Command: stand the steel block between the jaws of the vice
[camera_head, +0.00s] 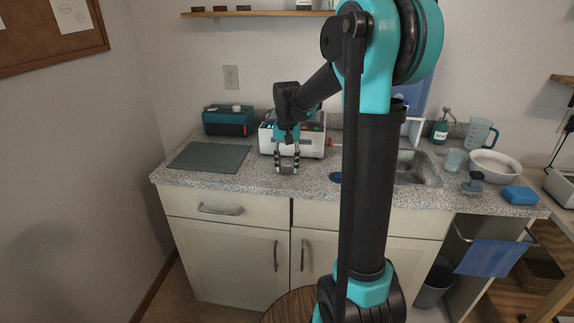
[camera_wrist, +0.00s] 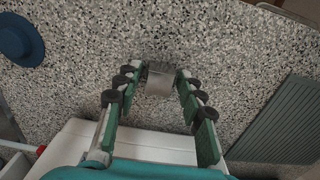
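The steel block (camera_wrist: 159,84) is a small grey metal block on the speckled counter. In the wrist view it sits between the fingertips of my gripper (camera_wrist: 160,74). In the head view my gripper (camera_head: 287,168) points down at the counter's front, with the block partly hidden between its fingers. The fingers are spread and look open, with a narrow gap beside the block; contact is hard to tell. A small blue-grey thing, which looks like the vice (camera_head: 472,183), stands on the counter at the right, near the front edge. Its jaws are too small to make out.
A dark green mat (camera_head: 209,158) lies left of my gripper. A white appliance (camera_head: 312,143) stands close behind it, with a teal box (camera_head: 228,121) further left. The sink (camera_head: 417,170) lies towards the vice. A white bowl (camera_head: 496,164) and blue sponge (camera_head: 520,195) flank the vice.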

